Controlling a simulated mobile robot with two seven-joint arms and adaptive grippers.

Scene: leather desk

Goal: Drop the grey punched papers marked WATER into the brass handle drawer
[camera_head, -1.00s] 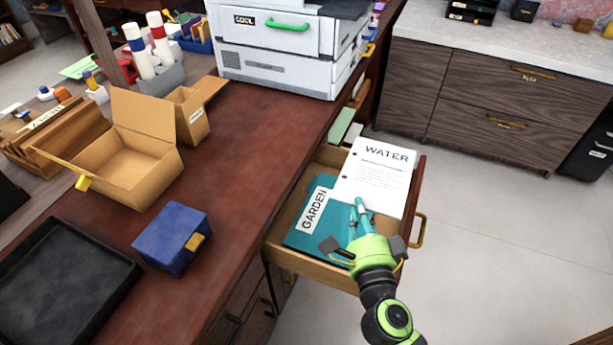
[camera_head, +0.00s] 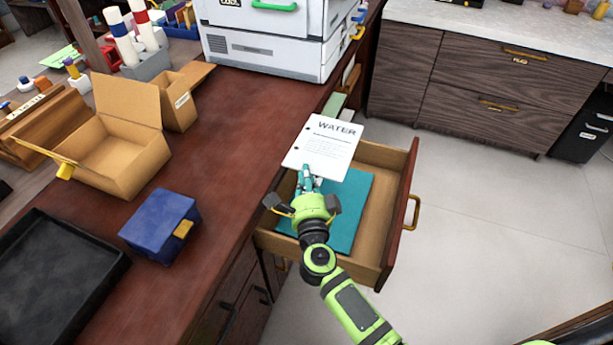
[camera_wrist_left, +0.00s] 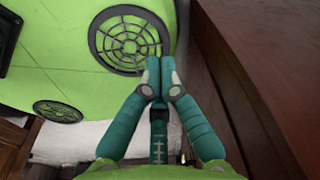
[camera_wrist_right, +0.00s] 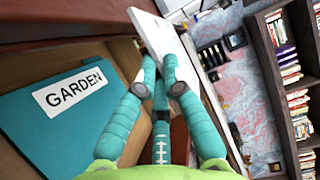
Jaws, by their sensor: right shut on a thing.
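The pale punched papers marked WATER (camera_head: 322,150) are in my right gripper (camera_head: 306,180), pinched at their near edge. In the head view they overlap the drawer's far left corner and the desk edge. The right wrist view shows the sheet (camera_wrist_right: 150,35) nearly edge-on between the right fingertips (camera_wrist_right: 162,82). The drawer (camera_head: 378,205) with a brass handle (camera_head: 412,213) is pulled open. A teal folder (camera_head: 350,205) lies in it; its GARDEN label (camera_wrist_right: 72,88) shows in the right wrist view. My left gripper (camera_wrist_left: 158,85) has its fingertips together, with nothing visible between them.
A blue box (camera_head: 160,222), an open cardboard box (camera_head: 125,150) and a black tray (camera_head: 55,275) stand on the leather desk. A white printer (camera_head: 270,50) is at the back. Open floor (camera_head: 490,220) lies right of the drawer.

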